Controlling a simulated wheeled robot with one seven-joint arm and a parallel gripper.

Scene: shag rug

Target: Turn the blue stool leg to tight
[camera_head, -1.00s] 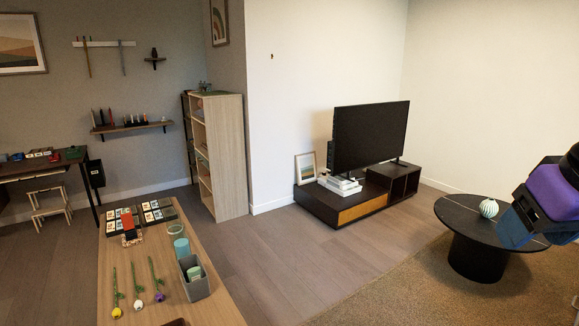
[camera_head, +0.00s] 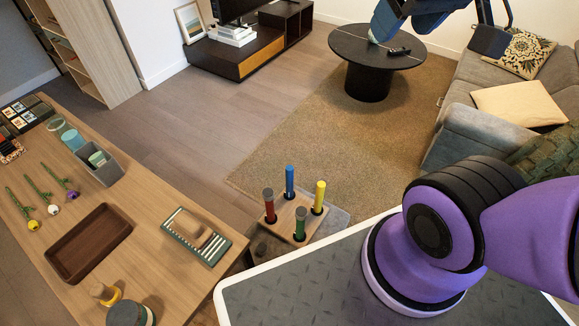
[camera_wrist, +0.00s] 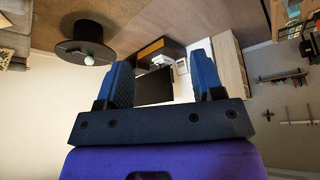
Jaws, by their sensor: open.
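The blue stool leg (camera_head: 289,180) stands upright at the back of an upturned wooden stool seat (camera_head: 286,213). Its lower end meets a dark ring on the seat; I cannot tell how tightly it sits. A red leg (camera_head: 269,205), a green leg (camera_head: 300,223) and a yellow leg (camera_head: 319,197) stand upright on the same seat. My gripper (camera_wrist: 162,80) is open and empty in the wrist view, its blue fingers wide apart. It is far from the stool and faces the room, with no stool part in the wrist view.
A long wooden table (camera_head: 150,226) beside the stool carries a brown tray (camera_head: 88,243), a framed wooden item (camera_head: 196,237) and a grey bin (camera_head: 100,170). My purple arm and dark-topped base fill the lower right. A round black table (camera_head: 377,48) and sofa (camera_head: 490,110) stand beyond the rug.

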